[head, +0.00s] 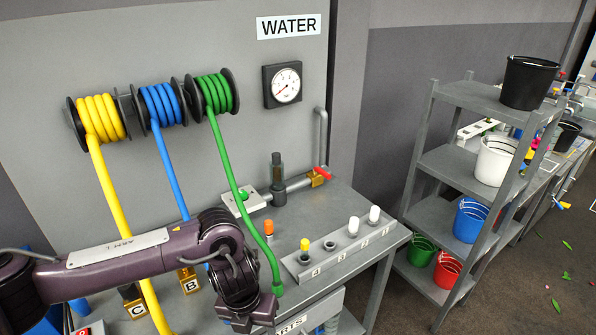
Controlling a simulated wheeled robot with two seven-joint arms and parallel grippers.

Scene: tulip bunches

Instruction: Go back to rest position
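My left arm comes in from the left, and its gripper (244,322) points down at the bottom edge of the picture, in front of the grey bench (345,205). Its fingers are dark and partly cut off, so I cannot tell whether they are open or shut. The green hose (238,175) hangs from its reel, and its lower end lies just right of the gripper, seemingly apart from it. My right gripper is not in view.
Yellow (108,190) and blue (168,165) hoses run down behind my arm towards brass fittings marked C (134,307) and B (189,282). A block with capped posts (340,250) sits on the bench.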

